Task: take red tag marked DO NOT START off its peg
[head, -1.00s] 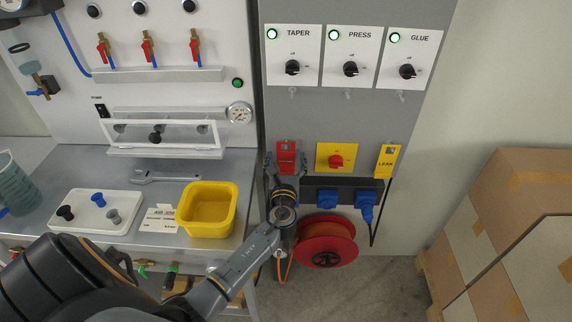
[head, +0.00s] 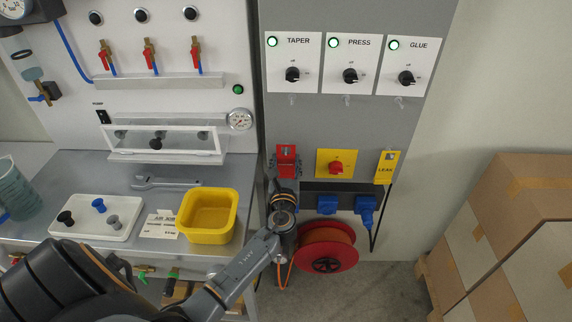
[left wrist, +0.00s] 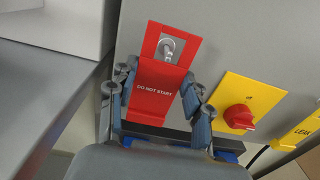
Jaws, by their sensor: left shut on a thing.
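The red tag marked DO NOT START (head: 286,152) hangs on the grey panel, left of the yellow switch plate. In the left wrist view the tag (left wrist: 158,77) has a window at its top, and a pale metal peg (left wrist: 169,46) shows in that window. My left gripper (head: 287,164) is shut on the tag from below, one finger at each side edge. The left wrist view shows both fingers (left wrist: 160,88) against the tag's sides, below the peg. My right gripper is not in view.
A yellow plate with a red rotary switch (head: 336,166) and a yellow LEAK tag (head: 386,168) are to the right. Blue sockets (head: 327,203) and a red reel (head: 342,247) sit below. The bench at left holds a yellow bin (head: 191,237). Cartons (head: 520,200) stand far right.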

